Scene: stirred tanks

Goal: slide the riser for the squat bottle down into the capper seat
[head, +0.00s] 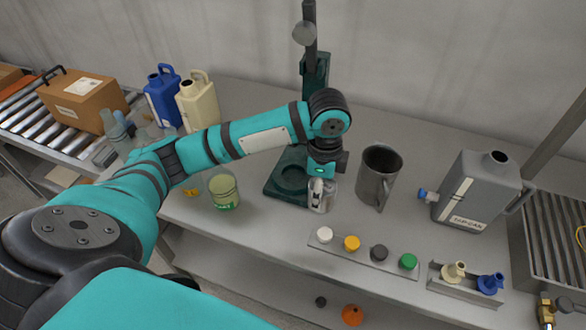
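The capper is a dark green stand with a tall post (309,35). The capper seat (290,176) is a round recess in its base, and it looks empty. My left arm reaches across from the left, and my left gripper (320,188) points down just right of the seat, at the base's right edge. A short grey metallic cylinder (322,205), seemingly the riser, is at its fingertips. The fingers overlap its upper part, and whether they are closed on it cannot be told. My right gripper is not in view.
A grey mug (379,175) stands close right of the gripper. A beaker of yellow-green liquid (223,190) stands left of the base. A strip of coloured caps (365,250) lies in front. A grey jerrycan (477,192) stands at right, blue and cream jugs (199,103) at back left.

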